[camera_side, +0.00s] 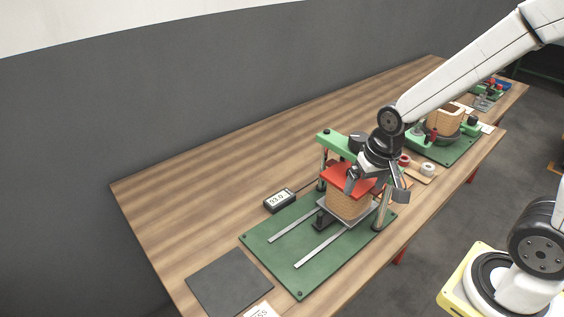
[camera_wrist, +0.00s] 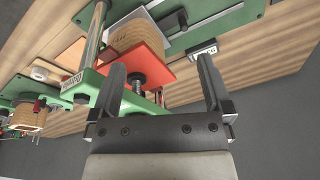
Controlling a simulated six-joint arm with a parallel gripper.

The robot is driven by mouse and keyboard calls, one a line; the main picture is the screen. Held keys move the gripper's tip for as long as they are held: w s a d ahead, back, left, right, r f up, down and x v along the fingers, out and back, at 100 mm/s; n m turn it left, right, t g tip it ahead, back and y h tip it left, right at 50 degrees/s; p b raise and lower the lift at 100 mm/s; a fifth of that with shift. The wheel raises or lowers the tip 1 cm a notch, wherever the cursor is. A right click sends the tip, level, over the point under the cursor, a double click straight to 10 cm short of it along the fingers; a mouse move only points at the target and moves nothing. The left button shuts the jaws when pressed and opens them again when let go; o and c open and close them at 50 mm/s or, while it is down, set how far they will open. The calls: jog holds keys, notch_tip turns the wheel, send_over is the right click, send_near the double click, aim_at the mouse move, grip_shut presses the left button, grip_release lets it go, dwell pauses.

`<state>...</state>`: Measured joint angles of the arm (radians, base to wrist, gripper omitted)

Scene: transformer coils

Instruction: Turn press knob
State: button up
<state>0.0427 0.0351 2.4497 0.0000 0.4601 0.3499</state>
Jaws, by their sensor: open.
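The press has a green top beam (camera_side: 330,138) on metal posts, with a dark round knob (camera_side: 357,141) on top, just left of my wrist. Below it, a red plate (camera_side: 341,179) lies over a tan wound coil (camera_side: 348,205). In the wrist view the red plate (camera_wrist: 146,61), the coil (camera_wrist: 128,33) and a dark threaded screw (camera_wrist: 137,79) show beyond my fingers. My gripper (camera_side: 377,190) is open in front of the press; in the wrist view its fingers (camera_wrist: 162,62) are apart with nothing held.
A small display (camera_side: 279,200) stands left of the press on the wooden table (camera_side: 200,195). The green base plate (camera_side: 262,240) carries two rails. A dark mat (camera_side: 230,283) lies at the front. Another coil station (camera_side: 450,150) stands behind right. The table's left side is clear.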

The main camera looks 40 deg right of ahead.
aim_at(362, 137)
jog(key=w+d+r+m, duration=0.3)
jog(key=m, duration=0.4)
jog(key=w+d+r+m+g, duration=0.1)
jog(key=w+d+r+m, duration=0.2)
jog(key=m, duration=0.5)
jog(key=w+d+r+m+g, duration=0.1)
jog(key=w+d+r+m, duration=0.2)
jog(key=m, duration=0.4)
jog(key=shift+d+m, duration=0.1)
jog(key=shift+m, duration=0.2)
jog(key=m, duration=0.1)
jog(key=d+r+m, duration=0.1)
jog(key=m, duration=0.1)
jog(key=shift+w+d+r, duration=0.1)
jog(key=shift+w+d, duration=0.05)
jog(key=shift+w, duration=0.1)
jog(key=shift+f, duration=3.95)
jog(key=c, duration=1.1)
